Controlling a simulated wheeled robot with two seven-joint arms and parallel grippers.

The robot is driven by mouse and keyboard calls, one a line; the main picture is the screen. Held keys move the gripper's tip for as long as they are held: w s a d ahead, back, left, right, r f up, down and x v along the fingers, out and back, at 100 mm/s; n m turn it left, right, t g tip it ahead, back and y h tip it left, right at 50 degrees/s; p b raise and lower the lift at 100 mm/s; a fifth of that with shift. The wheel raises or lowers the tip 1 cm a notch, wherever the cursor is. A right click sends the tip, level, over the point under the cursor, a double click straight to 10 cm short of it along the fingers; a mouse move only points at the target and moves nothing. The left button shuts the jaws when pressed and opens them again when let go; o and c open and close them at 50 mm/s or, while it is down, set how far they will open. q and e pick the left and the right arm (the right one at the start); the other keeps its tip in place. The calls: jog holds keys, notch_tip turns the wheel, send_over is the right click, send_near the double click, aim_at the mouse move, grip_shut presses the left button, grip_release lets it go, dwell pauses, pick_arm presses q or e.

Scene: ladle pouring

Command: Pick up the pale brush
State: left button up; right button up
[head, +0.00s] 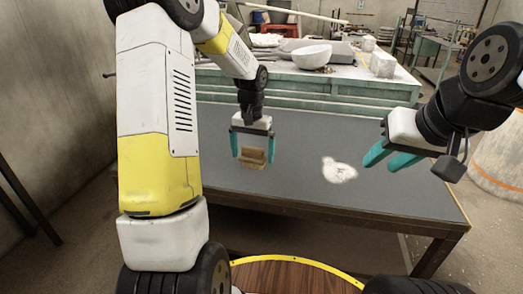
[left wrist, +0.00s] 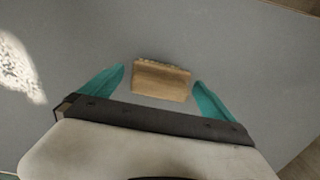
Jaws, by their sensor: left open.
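The pale brush (head: 252,155) is a light wooden block with a fuzzy bristle edge on the dark table top. It also shows in the left wrist view (left wrist: 161,82), with the bristle edge away from the gripper's palm. My left gripper (head: 252,160) is open, its two teal fingers on either side of the brush. In the left wrist view there is a gap between the block and each finger. My right gripper (head: 378,167) is empty above the right part of the table, its two teal fingers apart.
A white powdery patch (head: 339,170) lies on the dark table (head: 300,185) between the grippers. Behind stands a greenish bench (head: 310,88) with a white bowl (head: 312,56) and pale blocks. The dark table is otherwise clear.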

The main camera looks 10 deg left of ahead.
aim_at(252, 149)
pick_arm(q)
jog(key=c, duration=1.5)
jog(key=shift+r, duration=0.6)
jog(key=shift+s+r, duration=0.25)
jog(key=shift+r, duration=0.4)
jog(key=shift+s+r, duration=0.25)
jog(key=shift+r, duration=0.35)
jog(key=s, duration=0.5)
jog(key=s+d+r, duration=0.1)
jog(key=s, duration=0.9)
jog(key=shift+d+r, duration=0.15)
jog(key=shift+d, duration=0.25)
